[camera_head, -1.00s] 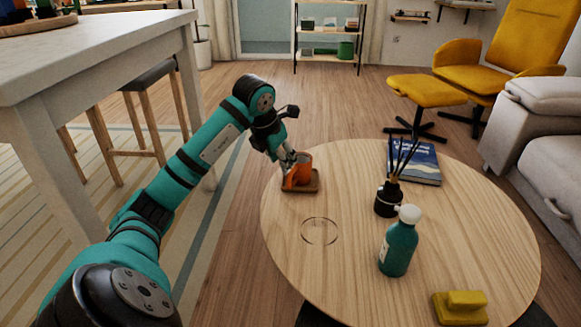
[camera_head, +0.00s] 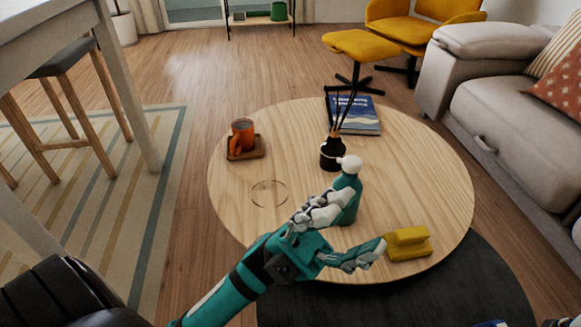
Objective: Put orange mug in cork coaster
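The orange mug (camera_head: 243,132) stands upright on the brown square coaster (camera_head: 260,152) at the left side of the round wooden table. Its handle points toward the front left, and the mug looks dark inside. My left gripper (camera_head: 357,226) is open, with its two fingers spread, over the front of the table. It is well to the front right of the mug and holds nothing. One finger overlaps the teal bottle (camera_head: 347,190) in the view; I cannot tell whether they touch.
A dark reed diffuser (camera_head: 332,155) stands behind the bottle, with a blue book (camera_head: 357,114) farther back. A yellow block-shaped thing (camera_head: 407,243) lies near the front right edge. A thin ring mark (camera_head: 269,193) is on the clear table left of the bottle. A grey sofa (camera_head: 500,110) is at right.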

